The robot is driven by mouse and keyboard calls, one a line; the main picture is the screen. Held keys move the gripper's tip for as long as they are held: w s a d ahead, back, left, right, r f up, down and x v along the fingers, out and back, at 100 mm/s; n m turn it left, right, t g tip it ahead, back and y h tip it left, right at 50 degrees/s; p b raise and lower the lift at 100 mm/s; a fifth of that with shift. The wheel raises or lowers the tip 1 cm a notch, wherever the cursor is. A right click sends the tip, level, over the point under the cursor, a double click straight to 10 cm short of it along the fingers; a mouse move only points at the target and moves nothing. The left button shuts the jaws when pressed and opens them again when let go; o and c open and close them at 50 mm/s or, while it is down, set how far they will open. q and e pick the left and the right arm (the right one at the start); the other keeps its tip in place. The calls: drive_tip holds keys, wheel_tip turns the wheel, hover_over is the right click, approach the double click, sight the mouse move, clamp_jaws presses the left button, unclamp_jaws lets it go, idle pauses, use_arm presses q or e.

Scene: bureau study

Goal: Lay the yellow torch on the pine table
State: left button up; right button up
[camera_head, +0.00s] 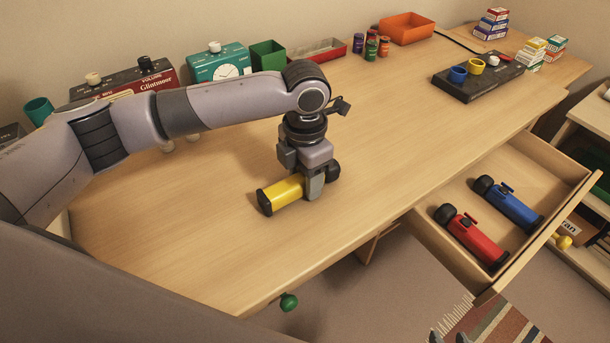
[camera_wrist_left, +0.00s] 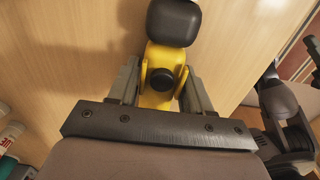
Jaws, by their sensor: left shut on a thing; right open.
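The yellow torch (camera_head: 281,194) with black ends is held level by my left gripper (camera_head: 314,186), over the front middle of the pale wooden table (camera_head: 200,240), which I take for the pine table. The left gripper points down and is shut around the torch's body. The torch is low over the wood; I cannot tell whether it touches. The left wrist view shows the yellow torch (camera_wrist_left: 157,60) between both fingers (camera_wrist_left: 160,88), its black head at the top and a round black button facing the camera.
An open drawer (camera_head: 415,222) holds a red torch (camera_head: 470,235) and a blue torch (camera_head: 512,207). A black board (camera_head: 478,82) with coloured rings, an orange tray (camera_head: 407,28), a green bin (camera_head: 268,56) and a teal device (camera_head: 218,66) stand further back. The table around the torch is clear.

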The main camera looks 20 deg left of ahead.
use_arm(q)
drive_tip(key=o, duration=1.2)
drive_tip(key=shift+f, duration=0.1)
wheel_tip(320, 180, up, 11)
drive_tip(key=shift+p, duration=0.7)
drive_tip(key=shift+r, duration=0.65)
